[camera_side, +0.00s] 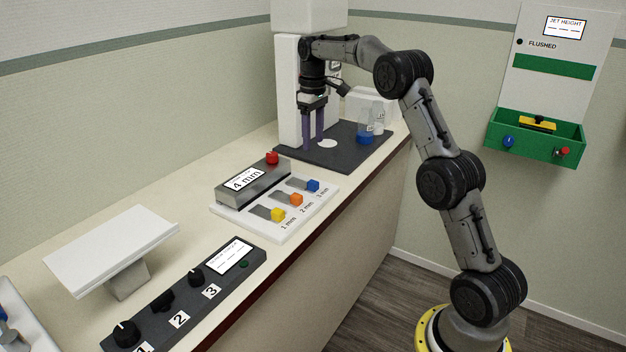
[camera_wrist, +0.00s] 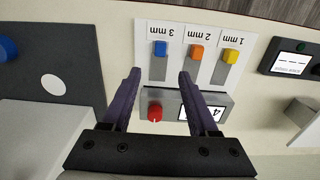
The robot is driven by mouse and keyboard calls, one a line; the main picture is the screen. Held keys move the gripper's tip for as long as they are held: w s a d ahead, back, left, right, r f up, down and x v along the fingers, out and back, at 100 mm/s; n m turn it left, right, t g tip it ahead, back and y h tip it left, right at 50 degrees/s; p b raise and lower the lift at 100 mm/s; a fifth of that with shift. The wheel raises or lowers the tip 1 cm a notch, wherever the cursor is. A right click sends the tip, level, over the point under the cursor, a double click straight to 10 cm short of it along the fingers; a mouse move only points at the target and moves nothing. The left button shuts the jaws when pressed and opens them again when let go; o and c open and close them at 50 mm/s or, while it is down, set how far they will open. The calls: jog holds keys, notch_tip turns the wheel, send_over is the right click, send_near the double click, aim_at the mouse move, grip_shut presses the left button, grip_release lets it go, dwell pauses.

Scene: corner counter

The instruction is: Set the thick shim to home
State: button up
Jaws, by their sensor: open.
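The blue-knobbed piece labelled 3 mm (camera_side: 313,186) sits on a white plate (camera_side: 275,235), at the label end of its grey strip. The orange 2 mm knob (camera_side: 296,199) and yellow 1 mm knob (camera_side: 278,215) sit likewise beside it. A grey box (camera_side: 228,195) behind them has a red button and a display reading 4 mm. My gripper (camera_side: 313,142) is open and empty, pointing down over the dark mat's near end. In the wrist view its purple fingertips (camera_wrist: 160,74) frame the 3 mm strip, below its blue knob (camera_wrist: 161,48). No home mark is readable.
A dark mat (camera_side: 350,155) holds a white disc and a clear cup with a blue base. A white column stands behind my gripper. A black panel with numbered knobs (camera_side: 165,300) and a tilted white stand (camera_side: 110,250) are nearer. A green wall tray (camera_side: 490,130) hangs right.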

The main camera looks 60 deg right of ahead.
aim_at(313, 182)
notch_tip(313, 182, down, 13)
jog(key=shift+f, duration=0.1)
dwell(0.4)
grip_shut()
dwell(1.4)
